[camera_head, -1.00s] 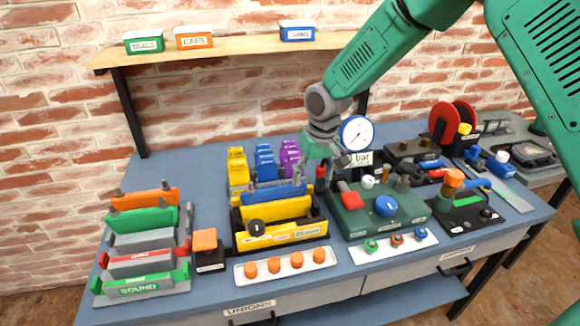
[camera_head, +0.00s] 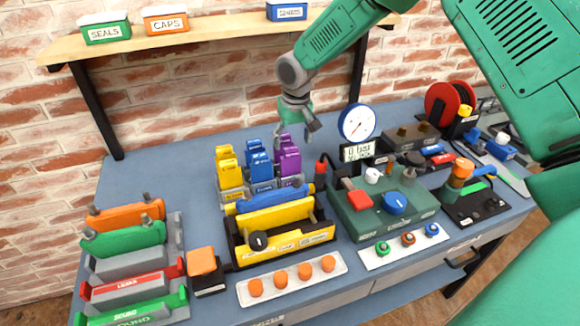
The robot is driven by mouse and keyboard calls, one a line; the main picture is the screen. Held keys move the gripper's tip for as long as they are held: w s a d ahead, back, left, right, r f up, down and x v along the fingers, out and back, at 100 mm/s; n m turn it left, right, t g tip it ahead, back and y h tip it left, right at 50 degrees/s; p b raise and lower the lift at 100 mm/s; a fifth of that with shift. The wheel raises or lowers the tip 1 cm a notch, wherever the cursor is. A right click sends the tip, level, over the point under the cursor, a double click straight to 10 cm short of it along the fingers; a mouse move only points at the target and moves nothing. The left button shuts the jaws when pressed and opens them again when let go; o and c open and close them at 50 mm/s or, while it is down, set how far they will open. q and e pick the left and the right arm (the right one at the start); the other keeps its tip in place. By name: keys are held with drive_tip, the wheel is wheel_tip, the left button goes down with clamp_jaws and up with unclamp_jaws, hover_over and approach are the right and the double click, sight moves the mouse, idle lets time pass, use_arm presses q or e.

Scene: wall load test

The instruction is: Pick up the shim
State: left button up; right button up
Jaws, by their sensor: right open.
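No loose shim can be made out. A blue bin (camera_head: 287,11) on the wall shelf has a small label that seems to read "SHIMS"; its inside is hidden. My right gripper (camera_head: 297,133) is open, pointing down over the purple blocks (camera_head: 289,160), below the shelf's height. I see nothing between its fingers. My left gripper is not in view.
The shelf (camera_head: 215,35) also holds a green SEALS bin (camera_head: 105,30) and an orange CAPS bin (camera_head: 165,22). Below stand yellow blocks (camera_head: 228,165), blue blocks (camera_head: 259,165), a pressure gauge (camera_head: 357,122) and a green test unit (camera_head: 385,205). The bench's back left is clear.

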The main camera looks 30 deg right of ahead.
sight(291, 157)
drive_tip(key=shift+w+f, duration=0.15)
drive_tip(key=shift+f, duration=0.35)
drive_tip(key=f, duration=0.4)
drive_tip(key=shift+w+a+f+p, duration=0.1)
drive_tip(key=shift+a+f+p, duration=0.15)
drive_tip(key=shift+p, duration=0.1)
drive_tip(key=shift+w+f, duration=0.1)
drive_tip(key=shift+f, duration=0.2)
drive_tip(key=shift+d, duration=0.1)
drive_tip(key=shift+c, duration=0.8)
drive_tip(key=c, duration=0.9)
